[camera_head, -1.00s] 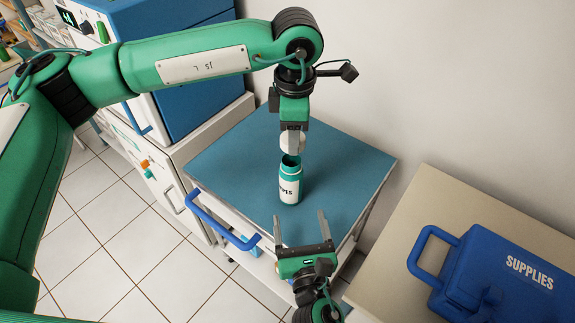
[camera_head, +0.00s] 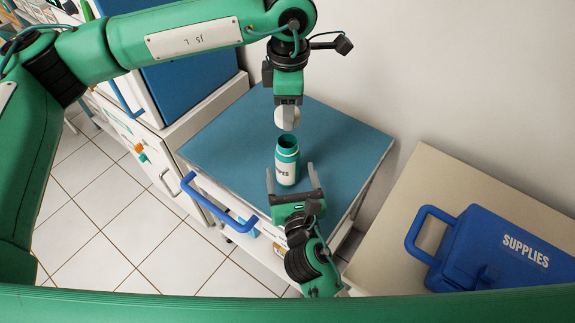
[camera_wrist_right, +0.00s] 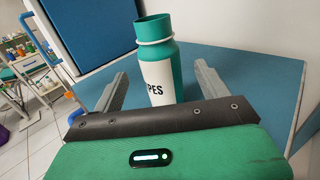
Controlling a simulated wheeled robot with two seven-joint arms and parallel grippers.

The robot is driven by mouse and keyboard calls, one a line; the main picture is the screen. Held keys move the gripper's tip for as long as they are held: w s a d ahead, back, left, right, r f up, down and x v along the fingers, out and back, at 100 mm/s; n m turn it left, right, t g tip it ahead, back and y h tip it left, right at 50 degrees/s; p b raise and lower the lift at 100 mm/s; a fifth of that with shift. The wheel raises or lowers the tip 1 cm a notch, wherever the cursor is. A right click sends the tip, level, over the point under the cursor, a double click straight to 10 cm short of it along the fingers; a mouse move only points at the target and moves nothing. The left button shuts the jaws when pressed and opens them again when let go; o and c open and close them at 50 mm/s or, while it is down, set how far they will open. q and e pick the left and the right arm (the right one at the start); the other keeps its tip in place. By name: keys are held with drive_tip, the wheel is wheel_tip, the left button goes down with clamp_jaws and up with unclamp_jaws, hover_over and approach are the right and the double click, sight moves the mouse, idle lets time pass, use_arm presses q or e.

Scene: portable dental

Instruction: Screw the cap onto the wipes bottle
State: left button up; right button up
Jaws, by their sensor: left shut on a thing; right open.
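The wipes bottle (camera_head: 287,172) stands upright and open-topped on the blue cart top, green with a white label. It also shows in the right wrist view (camera_wrist_right: 158,62). My left gripper (camera_head: 288,104) is shut on the white cap (camera_head: 287,119), holding it above the bottle's open neck, apart from it. My right gripper (camera_head: 290,172) is open near the bottle. In the right wrist view its fingers show at either side of the bottle's lower part, with gaps between.
The blue cart top (camera_head: 225,140) is otherwise clear. A blue cart handle (camera_head: 215,205) is at its front left. A blue supplies case (camera_head: 500,250) sits on a beige table (camera_head: 400,215) at the right. A wall stands behind.

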drive_tip(key=w, duration=0.4)
drive_tip(key=w+a, duration=0.1)
drive_tip(key=w, duration=0.1)
drive_tip(key=c, duration=1.5)
use_arm(q)
hover_over(288, 135)
drive_tip(key=s, duration=0.2)
drive_tip(key=shift+f, duration=2.5)
drive_tip(key=shift+f, duration=0.9)
drive_tip(key=shift+f, duration=0.55)
